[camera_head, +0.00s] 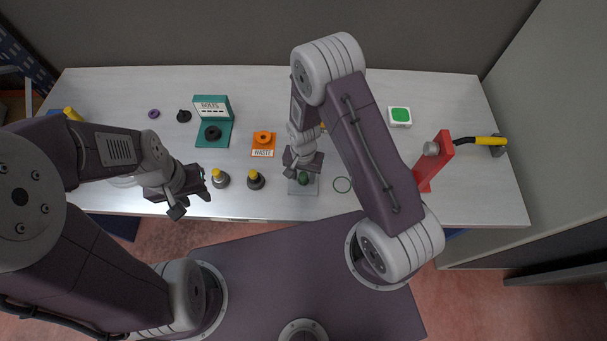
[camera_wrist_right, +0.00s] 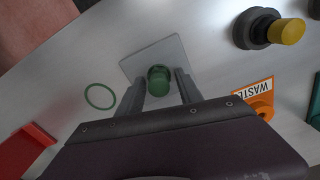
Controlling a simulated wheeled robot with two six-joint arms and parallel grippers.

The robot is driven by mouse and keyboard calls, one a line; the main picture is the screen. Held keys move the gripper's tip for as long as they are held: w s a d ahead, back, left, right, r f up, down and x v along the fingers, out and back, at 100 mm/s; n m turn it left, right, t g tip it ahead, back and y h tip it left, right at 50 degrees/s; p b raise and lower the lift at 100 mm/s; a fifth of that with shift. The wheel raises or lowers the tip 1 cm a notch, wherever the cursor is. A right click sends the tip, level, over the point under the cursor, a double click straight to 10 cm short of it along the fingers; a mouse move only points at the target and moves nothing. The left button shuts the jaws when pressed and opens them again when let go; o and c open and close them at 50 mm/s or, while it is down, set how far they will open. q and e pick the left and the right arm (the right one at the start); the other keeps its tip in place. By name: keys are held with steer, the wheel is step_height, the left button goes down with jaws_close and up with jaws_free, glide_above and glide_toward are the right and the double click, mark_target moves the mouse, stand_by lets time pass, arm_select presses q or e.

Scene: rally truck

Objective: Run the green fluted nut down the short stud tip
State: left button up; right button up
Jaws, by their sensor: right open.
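The green fluted nut (camera_head: 303,179) is at a square grey plate (camera_head: 296,188) near the table's front edge. In the right wrist view the nut (camera_wrist_right: 159,80) stands near the middle of the plate (camera_wrist_right: 172,50). A stud under it is hidden, so I cannot tell how far down the nut sits. My right gripper (camera_wrist_right: 158,88) is open, with one finger on each side of the nut; contact is not clear. It hides part of the plate in the head view. My left gripper (camera_head: 194,201) is open and empty, over the front edge at left.
Two dark knobs with yellow tops (camera_head: 221,179) (camera_head: 255,180) stand left of the plate. The orange waste holder (camera_head: 263,144) and teal bolts holder (camera_head: 220,110) are behind. A green ring (camera_head: 342,185) lies right of the plate. A red bracket (camera_head: 434,160) stands further right.

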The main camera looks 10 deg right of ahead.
mark_target(303, 174)
steer(key=n, duration=0.4)
steer(key=shift+a+n, duration=0.1)
steer(key=shift+n, duration=0.3)
steer(key=n, duration=0.4)
steer(key=shift+n, duration=0.4)
steer(key=c, duration=0.8)
steer(key=shift+o, duration=0.2)
steer(key=m, duration=0.4)
steer(key=o, duration=0.6)
steer(key=shift+m, duration=1)
steer(key=o, duration=0.5)
steer(key=shift+c, duration=0.2)
step_height(303, 174, up, 12)
